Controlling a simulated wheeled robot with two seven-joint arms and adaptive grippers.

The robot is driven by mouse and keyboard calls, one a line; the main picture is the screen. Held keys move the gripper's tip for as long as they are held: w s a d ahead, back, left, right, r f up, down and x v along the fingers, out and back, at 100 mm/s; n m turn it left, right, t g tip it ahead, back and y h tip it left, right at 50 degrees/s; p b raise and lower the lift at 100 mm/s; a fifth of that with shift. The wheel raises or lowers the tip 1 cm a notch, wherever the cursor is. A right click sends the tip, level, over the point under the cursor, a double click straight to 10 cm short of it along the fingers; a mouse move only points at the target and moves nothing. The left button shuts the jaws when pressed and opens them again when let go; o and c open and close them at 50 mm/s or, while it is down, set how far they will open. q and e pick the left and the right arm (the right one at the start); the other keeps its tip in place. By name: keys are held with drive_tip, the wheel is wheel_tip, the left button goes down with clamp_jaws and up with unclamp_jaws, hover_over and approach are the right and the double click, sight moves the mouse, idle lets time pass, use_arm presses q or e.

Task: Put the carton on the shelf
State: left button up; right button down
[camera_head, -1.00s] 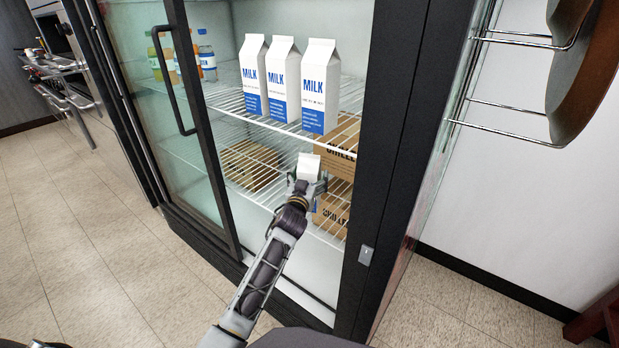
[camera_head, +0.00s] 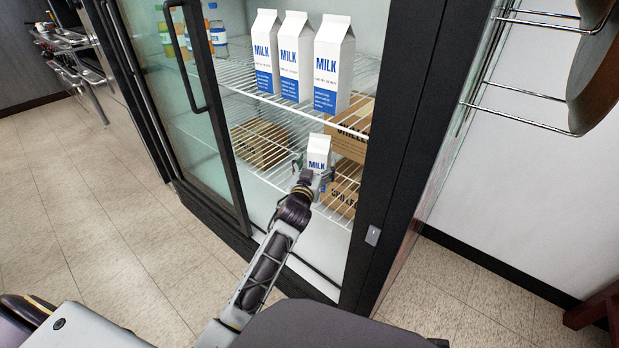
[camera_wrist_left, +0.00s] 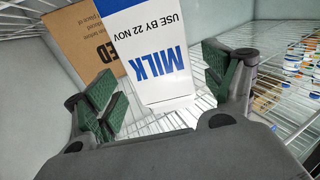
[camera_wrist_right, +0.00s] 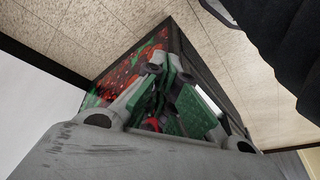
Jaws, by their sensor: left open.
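A small white milk carton (camera_head: 318,152) with a blue MILK label stands upright at the lower wire shelf (camera_head: 270,185) inside the cabinet. My left gripper (camera_head: 313,180) is just in front of it, with the fingers spread. In the left wrist view the carton (camera_wrist_left: 155,60) lies between and beyond the two open green-padded fingers, with a visible gap on each side.
Several tall milk cartons (camera_head: 295,60) stand on the upper wire shelf (camera_head: 240,85). Brown boxes (camera_head: 345,190) sit right beside and behind the small carton. The cabinet's right frame (camera_head: 405,130) is close to my left arm. The glass door (camera_head: 175,120) is at the left.

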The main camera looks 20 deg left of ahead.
use_arm(q)
drive_tip(key=shift+s, duration=1.15)
drive_tip(key=shift+s+p, duration=0.35)
drive_tip(key=shift+s, duration=0.7)
drive_tip(key=shift+s+d, duration=0.1)
drive_tip(key=shift+s, duration=1.25)
use_arm(e)
drive_tip(key=shift+s+d+f+g, duration=0.1)
drive_tip(key=shift+f+g, duration=0.2)
drive_tip(key=shift+f, duration=0.5)
